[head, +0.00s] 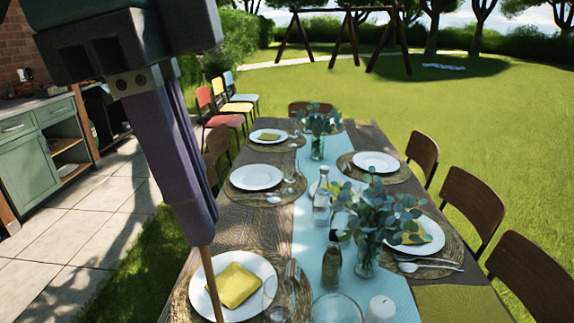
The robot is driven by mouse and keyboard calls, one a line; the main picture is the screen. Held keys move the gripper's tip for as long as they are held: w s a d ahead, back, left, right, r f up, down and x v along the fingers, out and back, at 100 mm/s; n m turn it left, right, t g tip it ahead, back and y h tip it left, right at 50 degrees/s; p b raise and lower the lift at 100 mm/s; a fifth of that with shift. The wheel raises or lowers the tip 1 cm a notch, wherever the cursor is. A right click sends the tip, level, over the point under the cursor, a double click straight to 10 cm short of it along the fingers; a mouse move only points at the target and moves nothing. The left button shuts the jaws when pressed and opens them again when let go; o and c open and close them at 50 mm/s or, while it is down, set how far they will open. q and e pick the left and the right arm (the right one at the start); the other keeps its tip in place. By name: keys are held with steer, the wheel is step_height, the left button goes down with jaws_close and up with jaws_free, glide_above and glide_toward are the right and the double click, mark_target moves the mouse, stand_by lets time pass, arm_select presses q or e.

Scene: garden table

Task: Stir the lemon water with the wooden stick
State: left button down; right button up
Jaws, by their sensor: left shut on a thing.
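My left gripper (204,236) reaches down from the upper left and is shut on the wooden stick (211,284). The stick hangs down, slightly tilted, in front of the nearest left plate, and its lower end runs out of the picture. A round clear glass vessel (336,309) stands at the bottom edge, to the right of the stick and apart from it. Only its upper part shows, and I cannot tell whether it holds the lemon water. My right gripper is not in view.
The wooden table (247,223) carries several plates, a blue runner (309,257), a clear bottle (322,197), a dark bottle (332,268), a leafy vase (367,255) and a white candle (381,309). A drinking glass (277,298) stands between the stick and the vessel.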

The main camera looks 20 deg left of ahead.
arm_select(q)
steer(key=shift+f+b, duration=5.65)
steer(key=shift+f, duration=6.3)
steer(key=shift+w, duration=0.1)
steer(key=shift+w+a+p, duration=0.2)
steer(key=shift+w+p, duration=0.1)
steer(key=shift+w, duration=0.3)
